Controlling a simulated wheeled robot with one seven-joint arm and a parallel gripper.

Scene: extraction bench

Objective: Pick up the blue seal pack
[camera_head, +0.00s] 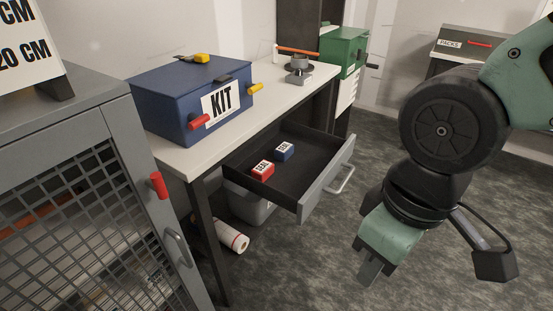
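The blue seal pack (285,151) is a small blue box with a white label on top. It lies in the open drawer (316,146) under the bench, towards the back. A red pack (262,170) of similar size lies to its left and nearer, close beside it. My gripper (370,274) hangs over the floor to the right of the drawer, pointing down and well apart from both packs. Its fingers show nearly edge-on, so I cannot tell whether they are open. I see nothing held in it.
The drawer front with its handle (341,180) stands between my gripper and the packs. The bench top (272,115) overhangs the drawer's back and carries a blue KIT box (178,87). A mesh cabinet (100,190) is at left. The floor at right is clear.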

